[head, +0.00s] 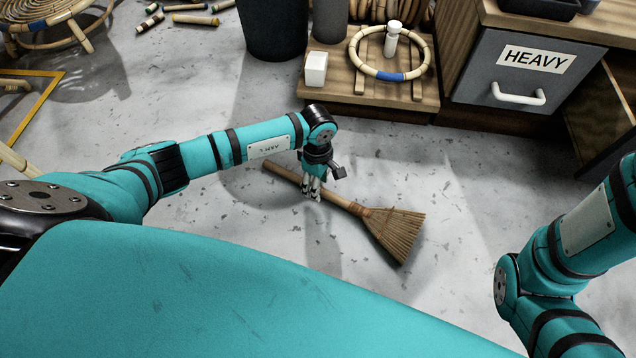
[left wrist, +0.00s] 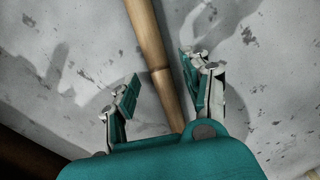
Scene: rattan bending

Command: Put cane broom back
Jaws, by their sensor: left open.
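The cane broom (head: 392,232) lies on the grey concrete floor in the head view. Its handle runs up and left, and its bristle head fans out to the lower right. My left gripper (head: 312,192) points down over the handle and hides part of it. In the left wrist view the handle (left wrist: 152,50) passes between the two spread fingers of the left gripper (left wrist: 158,88), apart from the left finger. The gripper is open, and I cannot tell how high it is above the handle. My right arm shows at the right edge of the head view, but its gripper is out of view.
A low wooden platform (head: 350,103) behind the broom bears a cane ring (head: 425,58), a white block (head: 316,68) and a white bottle. A cabinet with a "HEAVY" drawer (head: 515,75) stands to its right. A dark bin (head: 272,30) stands left. Floor around the broom is clear.

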